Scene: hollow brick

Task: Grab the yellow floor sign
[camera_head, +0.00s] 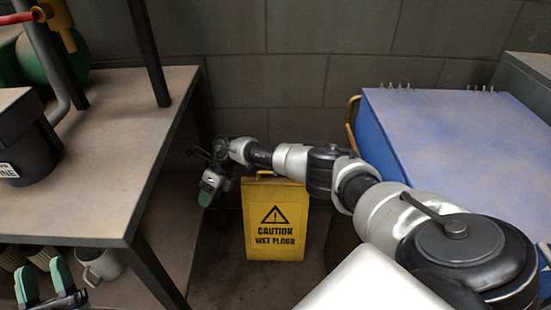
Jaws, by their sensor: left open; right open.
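The yellow floor sign (274,222) stands upright on the floor against the grey block wall, between the table and the blue cabinet. It reads "CAUTION WET FLOOR" under a warning triangle. My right arm reaches from the right across the sign's top and hides part of its upper edge. My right gripper (206,191) is open and points down, just left of the sign's upper left side, apart from it. Only one green fingertip shows clearly there. My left gripper (44,282) is open and empty at the lower left corner, with both green fingertips pointing up, far from the sign.
A table (120,130) with dark metal legs fills the left side, with a black container (25,145) on top. A light mug (100,264) sits on its lower shelf. A blue cabinet (455,125) stands at right. The floor between them is narrow.

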